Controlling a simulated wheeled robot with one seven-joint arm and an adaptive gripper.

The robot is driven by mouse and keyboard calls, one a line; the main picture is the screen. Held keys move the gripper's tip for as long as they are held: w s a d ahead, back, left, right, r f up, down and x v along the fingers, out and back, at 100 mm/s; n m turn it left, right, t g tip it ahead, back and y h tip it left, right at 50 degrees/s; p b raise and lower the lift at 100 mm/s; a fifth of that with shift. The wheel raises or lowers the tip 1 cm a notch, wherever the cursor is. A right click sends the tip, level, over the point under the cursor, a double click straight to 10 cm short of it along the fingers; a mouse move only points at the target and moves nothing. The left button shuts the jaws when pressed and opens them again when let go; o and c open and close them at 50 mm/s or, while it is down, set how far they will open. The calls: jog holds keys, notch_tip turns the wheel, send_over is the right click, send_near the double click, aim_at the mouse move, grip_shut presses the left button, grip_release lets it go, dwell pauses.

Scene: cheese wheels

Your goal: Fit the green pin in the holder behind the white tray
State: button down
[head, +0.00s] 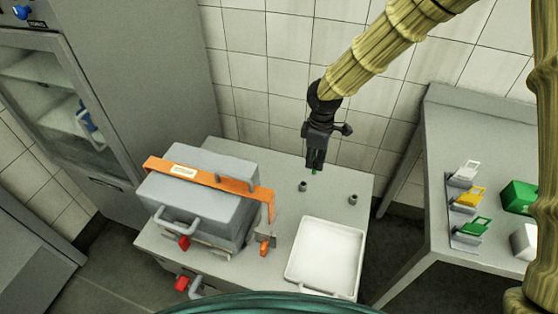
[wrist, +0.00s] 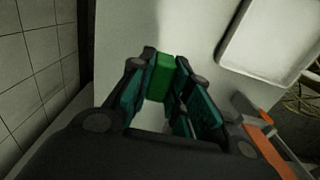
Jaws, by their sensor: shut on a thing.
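My gripper (head: 315,163) points down over the back of the steel table and is shut on the green pin (head: 314,171). In the wrist view the green pin (wrist: 161,77) shows as a green block between the fingertips (wrist: 158,92). Two small dark cylindrical holders stand behind the white tray (head: 325,258): a left one (head: 303,187) and a right one (head: 352,199). The pin appears above and slightly right of the left holder, apart from both. Neither holder shows clearly in the wrist view. The tray (wrist: 222,48) is at upper right there and looks empty.
A grey case (head: 198,190) with an orange strap (head: 225,183) stands left of the tray. A tiled wall (head: 265,75) is close behind the table. A side table (head: 432,215) at right bears yellow, green and white tagged items.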

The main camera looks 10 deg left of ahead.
jog(key=s+d+r+p, duration=0.1)
jog(key=s+d+p, duration=0.2)
jog(key=d+p, duration=0.6)
jog(key=shift+s+d+r, duration=0.15)
jog(key=shift+d+r, duration=0.05)
jog(key=shift+d, duration=2.2)
jog(key=shift+p, duration=0.3)
jog(key=shift+f+b, duration=1.6)
jog(key=shift+f, duration=1.3)
jog(key=shift+f+b, duration=0.75)
jog(key=shift+f, duration=1.3)
jog(key=c, duration=1.3)
grip_release()
jog(key=shift+o, duration=0.2)
jog(key=shift+r, duration=0.1)
